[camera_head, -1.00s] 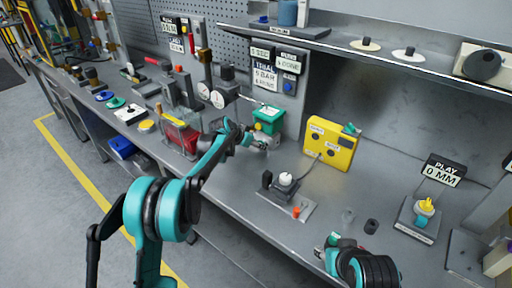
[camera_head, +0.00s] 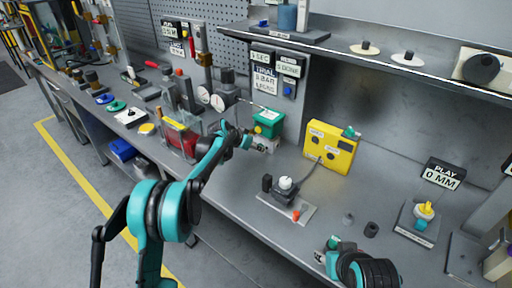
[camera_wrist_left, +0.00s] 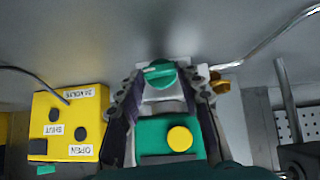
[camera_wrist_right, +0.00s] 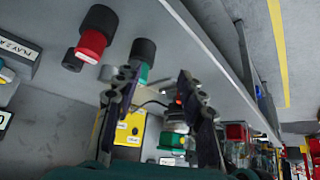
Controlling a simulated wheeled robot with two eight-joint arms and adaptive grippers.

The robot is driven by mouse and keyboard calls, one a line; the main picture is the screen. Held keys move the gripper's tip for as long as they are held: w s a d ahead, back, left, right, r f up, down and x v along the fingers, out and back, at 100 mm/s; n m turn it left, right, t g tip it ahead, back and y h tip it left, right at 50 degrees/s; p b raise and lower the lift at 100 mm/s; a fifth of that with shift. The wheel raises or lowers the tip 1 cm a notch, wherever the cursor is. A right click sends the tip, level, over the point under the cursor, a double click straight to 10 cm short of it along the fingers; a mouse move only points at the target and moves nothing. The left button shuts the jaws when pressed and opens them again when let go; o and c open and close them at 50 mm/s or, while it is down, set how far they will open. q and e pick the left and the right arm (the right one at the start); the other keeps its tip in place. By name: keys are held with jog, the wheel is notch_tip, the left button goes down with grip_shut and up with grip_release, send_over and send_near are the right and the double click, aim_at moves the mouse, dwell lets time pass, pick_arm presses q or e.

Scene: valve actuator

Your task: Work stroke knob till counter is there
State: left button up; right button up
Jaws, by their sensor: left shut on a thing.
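A green box with a yellow button (camera_wrist_left: 180,138) sits on a pale block at the back of the bench; the box also shows in the head view (camera_head: 268,123). A green knob (camera_wrist_left: 160,73) sits on the pale block in the left wrist view. My left gripper (camera_wrist_left: 168,84) is shut on this green knob, with a finger on each side. In the head view my left gripper (camera_head: 245,140) is at the left of the green box. My right gripper (camera_wrist_right: 160,78) is open and empty above the front right of the bench. Small readout plates (camera_head: 262,75) hang on the wall behind.
A yellow box (camera_head: 330,147) with a cable stands right of the green box. A black device with a white top (camera_head: 285,187) sits on a plate before it. A PLAY 0 MM sign (camera_head: 443,174) and small pedestal stand at right. Small dark cylinders (camera_head: 371,229) lie near my right gripper.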

pick_arm(q)
jog(key=shift+w+a+n+g+h+p, duration=0.25)
jog(key=shift+n+g+h+p, duration=0.35)
jog(key=shift+h, duration=0.3)
jog(key=shift+w+a+f+n+g+h+p, duration=0.15)
jog(key=shift+n+g+h+p, duration=0.15)
jog(key=shift+h, duration=0.25)
jog(key=shift+s+a+f+n+g+h+p, duration=0.15)
jog(key=shift+n+g+h, duration=0.2)
jog(key=shift+h, duration=0.2)
jog(key=shift+w, duration=0.1)
jog(key=o, duration=1.2)
jog(key=shift+c, duration=0.2)
jog(key=v, duration=1.2)
